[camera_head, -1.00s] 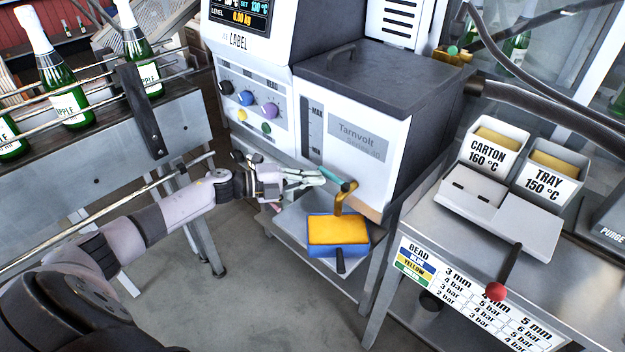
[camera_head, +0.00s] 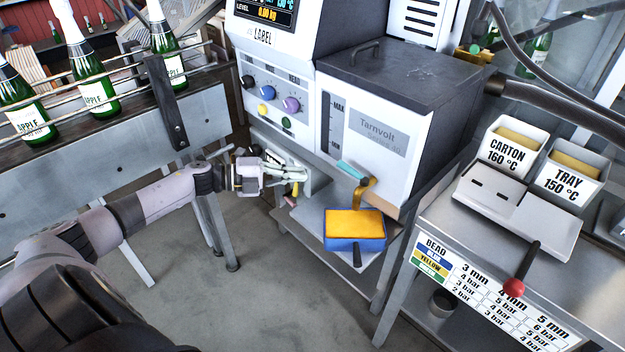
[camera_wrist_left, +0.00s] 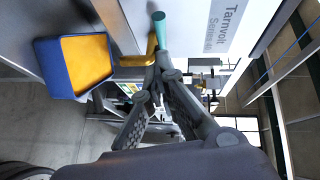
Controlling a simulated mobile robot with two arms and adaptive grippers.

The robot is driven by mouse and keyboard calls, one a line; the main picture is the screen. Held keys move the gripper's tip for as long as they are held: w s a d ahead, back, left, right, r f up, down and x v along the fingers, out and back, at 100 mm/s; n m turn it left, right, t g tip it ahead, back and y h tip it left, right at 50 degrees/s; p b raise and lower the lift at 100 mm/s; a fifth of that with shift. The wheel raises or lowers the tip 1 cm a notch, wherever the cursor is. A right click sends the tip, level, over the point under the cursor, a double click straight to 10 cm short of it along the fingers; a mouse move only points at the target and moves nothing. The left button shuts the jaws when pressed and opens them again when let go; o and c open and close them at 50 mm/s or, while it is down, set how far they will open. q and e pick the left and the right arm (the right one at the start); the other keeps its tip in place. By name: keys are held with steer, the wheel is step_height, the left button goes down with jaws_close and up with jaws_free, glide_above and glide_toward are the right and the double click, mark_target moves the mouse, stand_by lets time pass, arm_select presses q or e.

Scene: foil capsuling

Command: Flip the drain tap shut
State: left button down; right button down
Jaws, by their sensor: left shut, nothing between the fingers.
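The drain tap has a brass-yellow spout (camera_head: 364,192) and a teal lever (camera_head: 351,171) on the lower front of the white Tarnvolt tank. The lever slants down to the right in the head view. In the left wrist view the lever (camera_wrist_left: 159,32) and spout (camera_wrist_left: 152,50) show just beyond my fingers. My left gripper (camera_head: 305,173) is shut and empty, left of the lever, with a gap between them in the head view. My right gripper is not in view.
A blue tray (camera_head: 344,245) with yellow filling sits below the spout on a metal shelf (camera_head: 312,218). A conveyor (camera_head: 100,125) with green bottles stands at left. A bench (camera_head: 455,240) with a red-knobbed lever (camera_head: 514,287) stands at right.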

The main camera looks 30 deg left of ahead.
arm_select(q)
steer(key=shift+v, duration=1.85)
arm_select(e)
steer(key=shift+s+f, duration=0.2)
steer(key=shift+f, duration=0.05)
arm_select(q)
steer(key=shift+w+a, duration=0.15)
steer(key=shift+w, duration=0.05)
